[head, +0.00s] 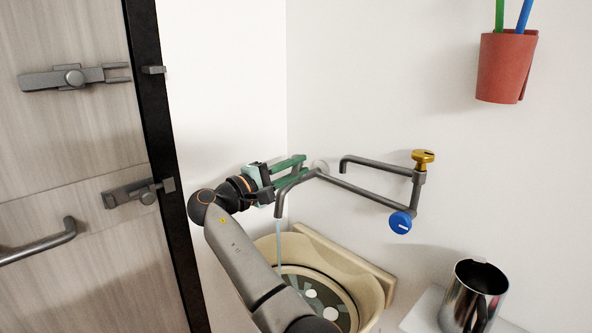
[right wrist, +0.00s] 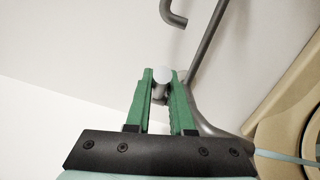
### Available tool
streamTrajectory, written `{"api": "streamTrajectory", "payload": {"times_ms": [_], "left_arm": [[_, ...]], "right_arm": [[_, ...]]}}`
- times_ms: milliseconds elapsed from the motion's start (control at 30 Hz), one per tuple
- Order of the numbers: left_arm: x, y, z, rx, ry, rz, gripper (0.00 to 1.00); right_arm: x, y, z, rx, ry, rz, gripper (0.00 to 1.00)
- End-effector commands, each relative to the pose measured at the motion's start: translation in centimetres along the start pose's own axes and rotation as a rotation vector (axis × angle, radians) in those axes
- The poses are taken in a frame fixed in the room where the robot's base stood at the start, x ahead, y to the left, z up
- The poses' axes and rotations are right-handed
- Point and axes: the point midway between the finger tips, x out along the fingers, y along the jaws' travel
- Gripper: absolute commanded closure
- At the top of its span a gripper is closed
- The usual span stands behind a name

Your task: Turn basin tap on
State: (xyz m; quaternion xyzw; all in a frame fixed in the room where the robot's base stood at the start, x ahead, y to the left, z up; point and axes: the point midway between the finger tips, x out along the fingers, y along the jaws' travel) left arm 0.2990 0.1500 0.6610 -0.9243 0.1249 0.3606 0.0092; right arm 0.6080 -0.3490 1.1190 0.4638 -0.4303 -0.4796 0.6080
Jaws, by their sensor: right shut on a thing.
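The grey basin tap (head: 294,184) is on the white wall above the cream basin (head: 374,284). A thin pale blue stream of water (head: 278,246) runs from its spout down into the basin; it also shows in the right wrist view (right wrist: 285,157). My right gripper (head: 303,166), with green fingers, is at the tap near the wall. In the right wrist view its fingers (right wrist: 162,82) are shut on a small grey tap knob with a pale round end (right wrist: 162,75). My left gripper is not in view.
A metal jug (head: 470,297) stands at lower right. A red cup (head: 505,68) hangs on the wall. A wooden door (head: 75,140) is left.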

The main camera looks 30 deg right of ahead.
Motion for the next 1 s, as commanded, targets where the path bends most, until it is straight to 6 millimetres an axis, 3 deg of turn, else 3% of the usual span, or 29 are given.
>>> {"api": "streamTrajectory", "payload": {"times_ms": [433, 467, 700, 1000], "left_arm": [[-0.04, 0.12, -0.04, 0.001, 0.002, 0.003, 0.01], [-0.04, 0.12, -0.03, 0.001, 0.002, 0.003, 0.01], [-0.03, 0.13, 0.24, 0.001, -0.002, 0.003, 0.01], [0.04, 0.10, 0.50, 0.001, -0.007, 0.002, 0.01]], "right_arm": [[0.08, 0.13, 0.02, 0.002, -0.007, 0.000, 1.00], [0.08, 0.13, 0.02, 0.002, -0.007, 0.000, 0.78], [0.06, 0.07, 0.01, 0.001, -0.007, -0.001, 0.51], [-0.18, 0.00, -0.04, 0.000, -0.006, -0.002, 0.49]]}}
